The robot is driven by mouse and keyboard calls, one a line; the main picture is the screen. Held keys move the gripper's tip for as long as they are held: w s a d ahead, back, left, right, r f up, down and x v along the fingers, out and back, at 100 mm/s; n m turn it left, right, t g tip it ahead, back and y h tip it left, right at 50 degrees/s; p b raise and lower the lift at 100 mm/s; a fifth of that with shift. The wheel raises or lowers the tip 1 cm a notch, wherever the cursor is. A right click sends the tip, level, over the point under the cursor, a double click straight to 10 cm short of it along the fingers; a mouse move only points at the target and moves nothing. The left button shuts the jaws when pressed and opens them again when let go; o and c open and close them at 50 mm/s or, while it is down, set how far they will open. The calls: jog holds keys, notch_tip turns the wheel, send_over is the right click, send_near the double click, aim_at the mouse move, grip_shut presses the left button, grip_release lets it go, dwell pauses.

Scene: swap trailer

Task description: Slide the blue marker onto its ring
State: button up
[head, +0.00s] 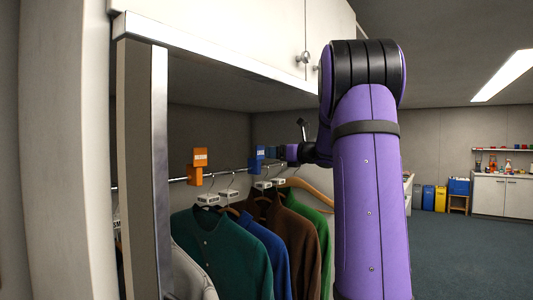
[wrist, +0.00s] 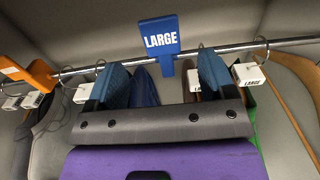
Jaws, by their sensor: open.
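The blue marker (wrist: 159,38), lettered LARGE, stands upright on the metal rail in the wrist view, its narrow stem reaching down over the rail. It also shows in the head view (head: 257,154), small, at the rail's right part. My gripper (wrist: 162,74) is open, its two blue fingers spread to the left and right below the marker, with the stem between them. I cannot tell any contact. In the head view my gripper (head: 271,152) is beside the marker, partly hidden by my arm. I cannot make out a ring for the marker on the rail.
An orange marker (head: 200,157) sits on the rail to the left. Several garments, among them a green jacket (head: 225,250), hang below on hangers with white size tags (wrist: 251,75). A cabinet (head: 230,30) is above and a post (head: 158,160) at the left. Open floor (head: 450,250) lies right.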

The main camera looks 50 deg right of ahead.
jog(key=shift+s+d, duration=0.15)
jog(key=shift+s, duration=0.65)
jog(key=shift+s+d, duration=0.1)
jog(key=shift+s, duration=0.7)
jog(key=s+a+f+n+g+y, duration=0.1)
jog(key=s+a+f+n+g, duration=0.3)
jog(key=a, duration=0.6)
jog(key=a+n+g+y, duration=0.1)
jog(key=a+n+g, duration=0.1)
jog(key=a+n, duration=0.7)
jog(key=s+a+f+n+g+y, duration=0.2)
jog(key=s+a+n+g, duration=0.1)
jog(key=a, duration=0.9)
jog(key=s+a+f+n+g+h, duration=0.1)
jog(key=s+a+f+n+h, duration=0.2)
jog(key=s+n, duration=0.6)
jog(key=s+a+f+n+g+h, duration=0.2)
jog(key=s+a+f+n+h, duration=0.1)
jog(key=s+a+f+n, duration=0.2)
jog(key=s+f+n, duration=0.2)
jog(key=s+n, duration=0.2)
jog(key=shift+a+g+h, duration=0.3)
